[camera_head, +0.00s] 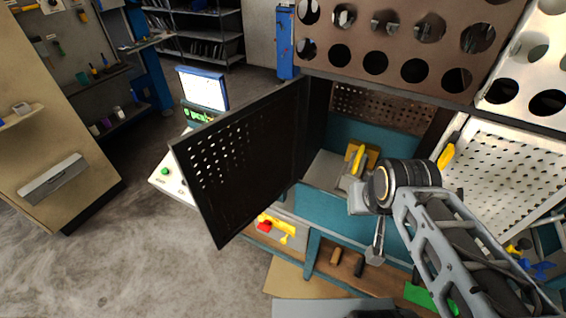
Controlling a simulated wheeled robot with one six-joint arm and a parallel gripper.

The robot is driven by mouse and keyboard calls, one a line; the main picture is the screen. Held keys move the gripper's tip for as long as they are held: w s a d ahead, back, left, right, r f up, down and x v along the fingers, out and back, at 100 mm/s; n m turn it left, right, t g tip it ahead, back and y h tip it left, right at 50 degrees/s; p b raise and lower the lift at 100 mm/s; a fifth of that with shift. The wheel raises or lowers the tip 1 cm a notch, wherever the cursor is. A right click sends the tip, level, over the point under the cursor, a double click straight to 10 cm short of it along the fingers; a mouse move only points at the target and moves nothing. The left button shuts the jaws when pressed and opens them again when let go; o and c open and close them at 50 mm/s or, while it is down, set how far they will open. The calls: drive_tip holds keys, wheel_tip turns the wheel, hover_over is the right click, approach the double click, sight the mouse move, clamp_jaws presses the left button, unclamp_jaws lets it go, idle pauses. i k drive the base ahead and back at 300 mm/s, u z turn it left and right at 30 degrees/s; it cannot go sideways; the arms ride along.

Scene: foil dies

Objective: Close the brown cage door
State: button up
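The brown cage door (240,160) is a dark brown perforated panel in a dark frame. It stands wide open, swung out to the left of the cage opening and towards me. The cage's inside shows a brown perforated back panel (375,108) above a teal wall and a machine with yellow parts (360,158). My arm reaches in from the lower right. My gripper (357,192) is in front of the opening, right of the door and apart from it. Its fingers are too small and overlapped with the machine to tell whether they are open.
A brown panel with large round holes (375,66) is above the opening. A white perforated panel (500,175) is to the right. A teal bench (340,222) with tools on lower shelves runs below. A monitor (203,88) stands behind the door. The floor at left is clear.

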sight(268, 164)
drive_tip(key=z, duration=2.85)
drive_tip(key=k, duration=2.3)
drive_tip(key=u, duration=1.45)
drive_tip(key=i, duration=0.5)
drive_tip(key=k, duration=0.5)
drive_tip(key=u, duration=0.8)
drive_tip(key=i, duration=0.35)
drive_tip(key=u, duration=0.95)
